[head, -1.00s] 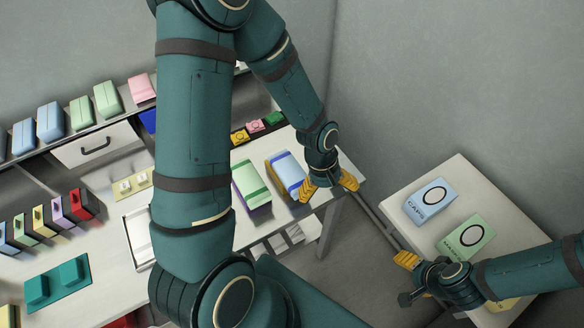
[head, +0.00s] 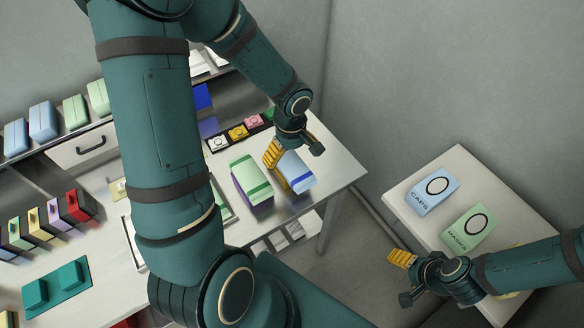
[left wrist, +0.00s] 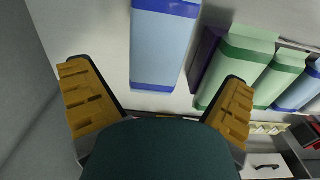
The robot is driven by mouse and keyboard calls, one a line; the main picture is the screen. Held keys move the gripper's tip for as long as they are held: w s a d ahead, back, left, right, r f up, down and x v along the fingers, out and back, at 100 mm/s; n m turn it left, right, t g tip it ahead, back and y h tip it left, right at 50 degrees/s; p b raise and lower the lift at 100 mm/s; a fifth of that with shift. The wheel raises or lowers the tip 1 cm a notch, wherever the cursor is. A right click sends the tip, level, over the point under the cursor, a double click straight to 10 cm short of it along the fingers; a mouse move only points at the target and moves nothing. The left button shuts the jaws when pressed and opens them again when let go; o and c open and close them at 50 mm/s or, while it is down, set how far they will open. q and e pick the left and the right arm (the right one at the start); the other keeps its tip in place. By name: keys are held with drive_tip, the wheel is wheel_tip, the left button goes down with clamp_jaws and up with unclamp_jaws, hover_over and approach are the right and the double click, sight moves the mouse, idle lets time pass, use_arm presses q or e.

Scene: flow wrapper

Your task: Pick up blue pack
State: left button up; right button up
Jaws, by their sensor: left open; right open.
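The blue pack (head: 299,174), light blue with darker blue bands, stands on the table near its right end. It also shows in the left wrist view (left wrist: 162,45), ahead and lying between the line of the two fingers. My left gripper (head: 275,156) is at the pack's back left in the head view, its yellow fingers overlapping the pack's edge; the gap to it is hard to judge. In the left wrist view its fingers (left wrist: 157,82) are spread wide and empty. My right gripper (head: 402,258) is open and empty beside the right-hand side table.
A green pack (head: 250,177) stands just left of the blue pack. The side table (head: 462,165) holds a blue CAPS box (head: 433,190) and a green box (head: 469,228). My large upper arm covers the table's middle.

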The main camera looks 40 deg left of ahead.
sight(292, 164)
use_arm(q)
drive_tip(key=shift+w+d+f+b, duration=0.1)
drive_tip(key=shift+f+b, duration=0.4)
drive_tip(key=shift+f, duration=2.5)
drive_tip(key=c, duration=1.3)
drive_tip(key=shift+o, duration=0.2)
